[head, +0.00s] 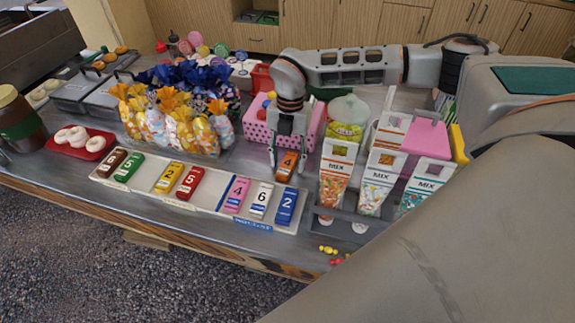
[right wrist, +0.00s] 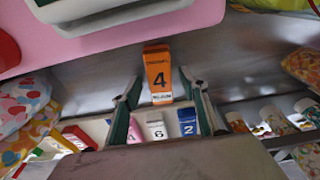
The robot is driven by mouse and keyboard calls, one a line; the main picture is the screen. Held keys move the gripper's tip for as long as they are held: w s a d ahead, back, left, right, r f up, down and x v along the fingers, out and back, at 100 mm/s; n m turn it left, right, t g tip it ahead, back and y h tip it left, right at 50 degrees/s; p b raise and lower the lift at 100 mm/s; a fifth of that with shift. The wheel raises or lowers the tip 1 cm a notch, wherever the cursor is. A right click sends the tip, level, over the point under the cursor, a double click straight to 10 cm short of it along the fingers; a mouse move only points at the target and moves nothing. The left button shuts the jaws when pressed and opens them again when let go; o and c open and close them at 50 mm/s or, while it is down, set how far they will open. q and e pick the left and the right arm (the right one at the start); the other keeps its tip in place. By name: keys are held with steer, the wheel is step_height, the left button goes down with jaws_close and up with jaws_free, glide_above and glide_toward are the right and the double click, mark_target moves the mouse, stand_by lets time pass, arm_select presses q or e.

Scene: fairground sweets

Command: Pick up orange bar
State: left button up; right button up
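In the right wrist view the orange bar (right wrist: 158,75) lies ahead, between the two fingertips, with a gap on each side. My right gripper (head: 288,147) points down over the bar; its fingers are open and hold nothing. The right gripper's fingers also show in the right wrist view (right wrist: 166,88). Whether the fingertips reach down beside the bar's sides is hard to tell. My left gripper is not in view.
The tray holds several coloured numbered bars, with a blue bar (head: 286,206) at its right end. A pink dotted box (head: 257,133) is close behind the gripper. MIX bags (head: 336,170) stand close to the right. Wrapped sweet bags (head: 181,125) stand to the left.

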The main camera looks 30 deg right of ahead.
jaws_close()
steer(key=shift+r, duration=0.1)
